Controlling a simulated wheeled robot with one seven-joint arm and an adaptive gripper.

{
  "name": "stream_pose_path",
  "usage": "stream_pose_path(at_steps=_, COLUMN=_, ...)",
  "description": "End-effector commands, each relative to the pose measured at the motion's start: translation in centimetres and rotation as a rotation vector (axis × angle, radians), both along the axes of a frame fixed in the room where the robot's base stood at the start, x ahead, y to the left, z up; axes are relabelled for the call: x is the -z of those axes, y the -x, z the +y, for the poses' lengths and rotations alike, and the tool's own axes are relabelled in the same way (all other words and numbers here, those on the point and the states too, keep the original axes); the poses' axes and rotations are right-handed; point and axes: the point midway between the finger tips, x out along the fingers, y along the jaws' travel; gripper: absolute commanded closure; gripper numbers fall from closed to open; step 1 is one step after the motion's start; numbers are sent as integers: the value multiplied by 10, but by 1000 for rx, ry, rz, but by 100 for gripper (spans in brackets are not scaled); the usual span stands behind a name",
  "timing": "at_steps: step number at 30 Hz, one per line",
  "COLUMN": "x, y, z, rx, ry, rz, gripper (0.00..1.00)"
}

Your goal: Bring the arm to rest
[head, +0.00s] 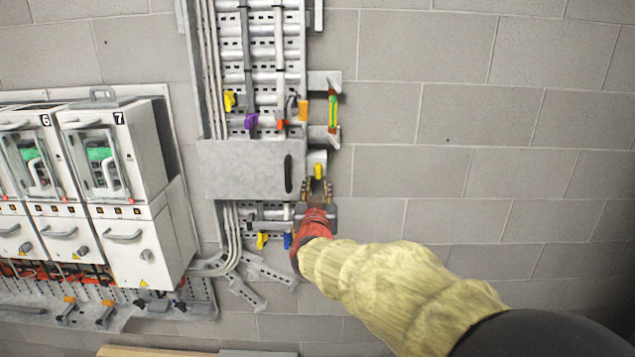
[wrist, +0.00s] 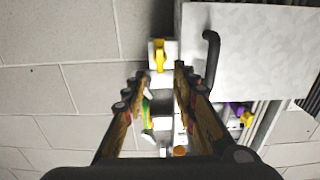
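My gripper (head: 316,187) is at the wall, just right of a grey metal box with a black handle (head: 289,173). My arm, in a yellow sleeve with a red wrist part, reaches up to it from the lower right. In the wrist view the two fingers of my gripper (wrist: 160,74) stand apart, with nothing seen held between them. A yellow lever on a small pale block (wrist: 159,56) lies just past the fingertips; the lever also shows above the gripper in the head view (head: 318,171). Whether the fingers touch the block is unclear.
A green and yellow piece (head: 332,110) is on a bracket above. Yellow, purple, red and orange clips (head: 251,121) sit along the conduits. White cabinets numbered 6 and 7 (head: 120,160) stand left. Yellow and blue pieces (head: 262,240) are below the box. The block wall at right (head: 500,150) is bare.

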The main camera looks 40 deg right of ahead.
Motion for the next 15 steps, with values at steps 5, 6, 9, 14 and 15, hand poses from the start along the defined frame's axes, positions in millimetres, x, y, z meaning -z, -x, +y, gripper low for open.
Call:
stream_pose_path(at_steps=5, x=0, y=9, z=7, rx=0, ry=0, rz=0, gripper=72)
stream_pose_path(at_steps=6, x=0, y=10, z=8, rx=0, ry=0, rz=0, gripper=72)
stream_pose_path(at_steps=9, x=0, y=11, z=8, rx=0, ry=-1, rz=1, gripper=72)
stream_pose_path(at_steps=14, x=0, y=10, z=8, rx=0, ry=-1, rz=1, gripper=72)
stream_pose_path(at_steps=15, x=0, y=10, z=8, rx=0, ry=-1, rz=1, gripper=72)
